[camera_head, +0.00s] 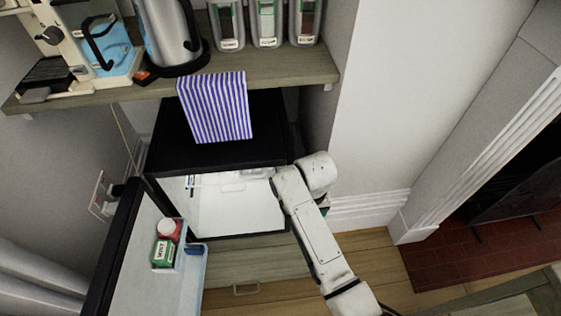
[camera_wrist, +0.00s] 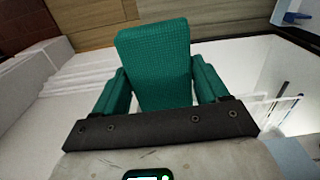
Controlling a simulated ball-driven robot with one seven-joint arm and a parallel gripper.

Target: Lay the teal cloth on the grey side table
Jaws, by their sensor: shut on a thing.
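The teal cloth (camera_wrist: 155,62) fills the middle of the wrist view, with a ribbed weave and folds hanging at both sides. My gripper (camera_wrist: 160,85) is shut on it, and the cloth hides the fingers. In the head view only a sliver of teal shows beside my white arm, right of the open fridge; my arm hides the rest of the cloth and the gripper. I cannot make out a grey side table in either view.
A striped towel (camera_head: 215,108) hangs below the shelf (camera_head: 275,68) holding a kettle (camera_head: 172,35). A fireplace (camera_head: 480,225) is right.

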